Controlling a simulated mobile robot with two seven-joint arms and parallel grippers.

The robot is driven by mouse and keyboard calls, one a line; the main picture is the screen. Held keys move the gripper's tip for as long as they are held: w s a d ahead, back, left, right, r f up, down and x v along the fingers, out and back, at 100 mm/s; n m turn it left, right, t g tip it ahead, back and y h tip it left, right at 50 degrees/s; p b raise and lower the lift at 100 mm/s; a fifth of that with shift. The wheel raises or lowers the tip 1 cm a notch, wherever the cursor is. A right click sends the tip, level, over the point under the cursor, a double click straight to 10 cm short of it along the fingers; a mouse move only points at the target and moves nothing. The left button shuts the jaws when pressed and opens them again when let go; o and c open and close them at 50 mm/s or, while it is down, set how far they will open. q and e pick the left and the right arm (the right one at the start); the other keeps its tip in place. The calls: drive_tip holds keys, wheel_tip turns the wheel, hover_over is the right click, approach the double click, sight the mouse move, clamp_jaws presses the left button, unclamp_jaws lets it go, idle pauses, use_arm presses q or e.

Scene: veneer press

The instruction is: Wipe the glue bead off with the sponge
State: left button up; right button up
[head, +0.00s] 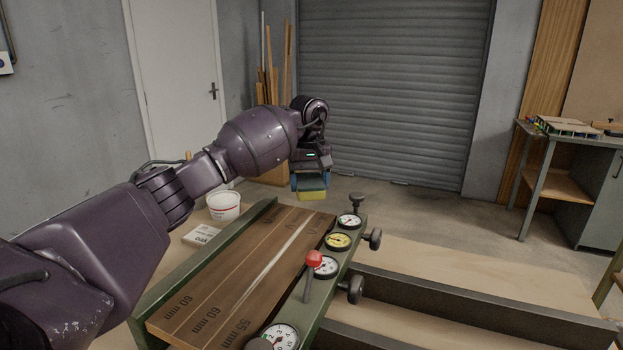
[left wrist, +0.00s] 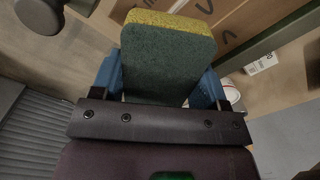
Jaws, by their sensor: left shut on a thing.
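My left gripper (head: 311,182) is shut on the sponge (head: 312,194), which has a dark green side and a yellow side. The sponge hangs beyond the far end of the veneer panel, in the air. In the left wrist view the sponge (left wrist: 168,60) sits between the two blue fingers, and its yellow face points away from the palm. The pale glue bead (head: 278,262) runs lengthwise along the wooden panel (head: 215,290), which lies in the green press. The sponge is apart from the bead. My right gripper is not in view.
The press's right rail (head: 318,300) carries several dials, dark knobs and a red-topped lever (head: 313,262). A white tub (head: 223,206) and a small labelled box (head: 201,235) stand left of the press. A workbench (head: 560,140) stands at the far right.

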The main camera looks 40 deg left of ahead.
sight(310, 218)
use_arm(q)
wheel_tip(310, 218, down, 4)
drive_tip(key=shift+r, duration=0.25)
drive_tip(key=shift+f, duration=0.85)
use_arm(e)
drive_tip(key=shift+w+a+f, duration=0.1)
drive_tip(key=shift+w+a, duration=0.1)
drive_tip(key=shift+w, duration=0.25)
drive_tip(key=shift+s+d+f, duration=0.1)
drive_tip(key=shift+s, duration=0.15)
use_arm(q)
drive_tip(key=shift+b, duration=0.3)
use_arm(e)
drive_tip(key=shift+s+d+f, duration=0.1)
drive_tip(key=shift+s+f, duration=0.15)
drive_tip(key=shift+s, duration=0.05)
use_arm(q)
drive_tip(key=shift+f, duration=0.3)
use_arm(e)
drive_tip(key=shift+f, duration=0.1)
use_arm(q)
drive_tip(key=shift+f, duration=0.3)
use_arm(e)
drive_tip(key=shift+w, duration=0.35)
use_arm(q)
drive_tip(key=shift+f, duration=0.3)
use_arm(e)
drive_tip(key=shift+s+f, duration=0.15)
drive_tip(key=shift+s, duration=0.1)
